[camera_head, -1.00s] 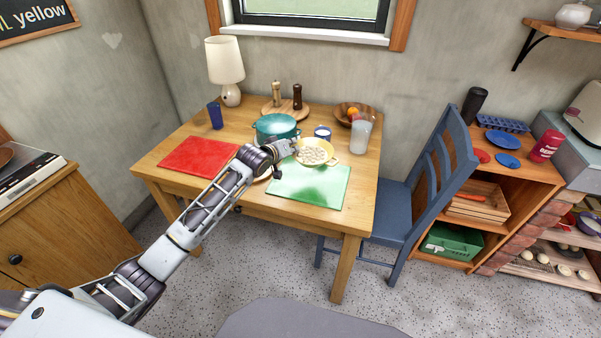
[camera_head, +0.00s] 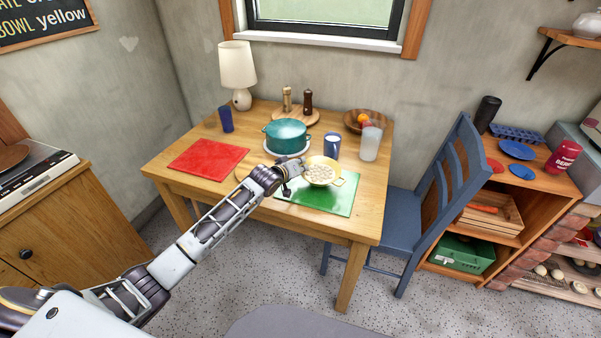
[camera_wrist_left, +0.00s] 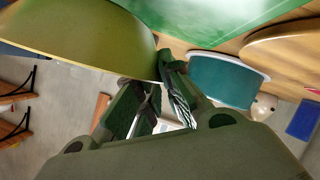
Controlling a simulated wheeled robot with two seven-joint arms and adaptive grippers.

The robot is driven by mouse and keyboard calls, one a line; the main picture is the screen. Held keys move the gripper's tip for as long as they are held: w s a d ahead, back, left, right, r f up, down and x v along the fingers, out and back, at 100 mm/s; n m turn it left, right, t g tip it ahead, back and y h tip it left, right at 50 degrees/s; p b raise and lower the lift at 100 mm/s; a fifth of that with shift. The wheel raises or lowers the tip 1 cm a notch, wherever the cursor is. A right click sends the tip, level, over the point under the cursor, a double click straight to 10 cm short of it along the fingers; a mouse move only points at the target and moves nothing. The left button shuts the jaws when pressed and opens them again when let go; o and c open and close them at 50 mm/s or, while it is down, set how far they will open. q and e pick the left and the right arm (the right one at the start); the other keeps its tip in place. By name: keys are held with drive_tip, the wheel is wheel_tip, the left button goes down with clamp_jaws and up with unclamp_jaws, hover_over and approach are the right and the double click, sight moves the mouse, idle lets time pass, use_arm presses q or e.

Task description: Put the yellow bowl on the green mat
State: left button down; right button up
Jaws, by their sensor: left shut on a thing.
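The yellow bowl (camera_head: 322,172), with pale round pieces inside, is over the back part of the green mat (camera_head: 328,201) in the head view. My left gripper (camera_head: 293,171) is shut on the bowl's left rim. In the left wrist view, the fingers (camera_wrist_left: 158,88) meet the edge of the bowl (camera_wrist_left: 75,32), and the mat (camera_wrist_left: 205,18) shows beyond it. The bowl looks close above the mat; I cannot tell whether it touches. The bowl hides part of the mat's back edge. My right gripper is in neither view.
A teal pot (camera_head: 287,134) stands behind and left of the bowl, a blue mug (camera_head: 332,146) behind it, and a clear tumbler (camera_head: 370,144) to the right. A red mat (camera_head: 208,159) lies left. The table's front right corner is bare.

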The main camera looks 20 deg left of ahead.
use_arm(q)
drive_tip(key=shift+f, duration=1.45)
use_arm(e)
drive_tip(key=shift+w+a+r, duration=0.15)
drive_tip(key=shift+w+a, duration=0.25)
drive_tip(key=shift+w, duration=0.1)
use_arm(q)
drive_tip(key=shift+f, duration=0.1)
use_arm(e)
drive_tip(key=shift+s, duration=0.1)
use_arm(q)
drive_tip(key=c, duration=1.6)
unclamp_jaws()
drive_tip(key=shift+o, duration=0.2)
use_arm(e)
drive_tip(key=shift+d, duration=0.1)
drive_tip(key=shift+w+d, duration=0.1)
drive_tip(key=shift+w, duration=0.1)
